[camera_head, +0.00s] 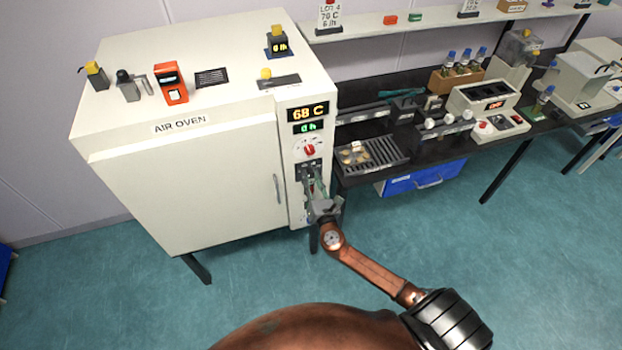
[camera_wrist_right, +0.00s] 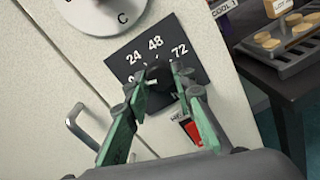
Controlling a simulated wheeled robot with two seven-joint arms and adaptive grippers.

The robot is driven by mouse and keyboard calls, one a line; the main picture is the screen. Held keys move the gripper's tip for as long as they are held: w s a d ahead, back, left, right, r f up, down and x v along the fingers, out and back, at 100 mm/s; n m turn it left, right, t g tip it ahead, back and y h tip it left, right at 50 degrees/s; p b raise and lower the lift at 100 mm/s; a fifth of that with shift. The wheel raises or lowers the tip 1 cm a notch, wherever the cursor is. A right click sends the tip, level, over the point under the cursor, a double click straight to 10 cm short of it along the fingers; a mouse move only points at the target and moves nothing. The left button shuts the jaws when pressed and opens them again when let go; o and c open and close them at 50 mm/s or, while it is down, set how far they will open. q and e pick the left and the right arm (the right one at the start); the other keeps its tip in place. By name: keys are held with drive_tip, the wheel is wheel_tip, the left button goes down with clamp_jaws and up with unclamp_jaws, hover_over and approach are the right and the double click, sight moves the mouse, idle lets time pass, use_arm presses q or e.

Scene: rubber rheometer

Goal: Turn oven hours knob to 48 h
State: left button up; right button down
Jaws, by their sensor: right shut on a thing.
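The air oven (camera_head: 190,170) stands at the left, with its control panel on the right side of its front. Its displays read 68 C (camera_head: 308,112) and what looks like 0 h (camera_head: 308,127). The dark hours knob (camera_wrist_right: 158,74) shows in the right wrist view on a dark plate (camera_wrist_right: 178,62) marked 24, 48 and 72; another mark at the left is partly hidden. My right gripper (camera_wrist_right: 160,88) is shut on the knob, one green finger on each side; it also shows in the head view (camera_head: 315,190). The knob's pointing direction cannot be told. My left gripper is not in view.
A temperature dial with a red pointer (camera_head: 309,149) sits above the hours knob. A red switch (camera_wrist_right: 190,130) is just below the plate, close to my right finger. The oven door handle (camera_head: 278,188) is to the left. A black bench (camera_head: 430,150) with a slotted tray (camera_head: 385,165) stands at right.

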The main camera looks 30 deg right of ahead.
drive_tip(key=m+b, duration=0.2)
drive_tip(key=m, duration=0.2)
drive_tip(key=shift+m, duration=0.3)
drive_tip(key=m+b, duration=0.1)
drive_tip(key=m, duration=0.4)
drive_tip(key=shift+b, duration=0.4)
drive_tip(key=m, duration=0.4)
drive_tip(key=shift+r+m+y, duration=0.15)
drive_tip(key=shift+m+y, duration=0.15)
drive_tip(key=shift+y, duration=0.1)
drive_tip(key=m, duration=0.4)
drive_tip(key=shift+p, duration=0.35)
drive_tip(key=shift+m, duration=0.4)
drive_tip(key=c, duration=1.6)
unclamp_jaws()
drive_tip(key=v, duration=1.2)
drive_tip(key=shift+r, duration=0.25)
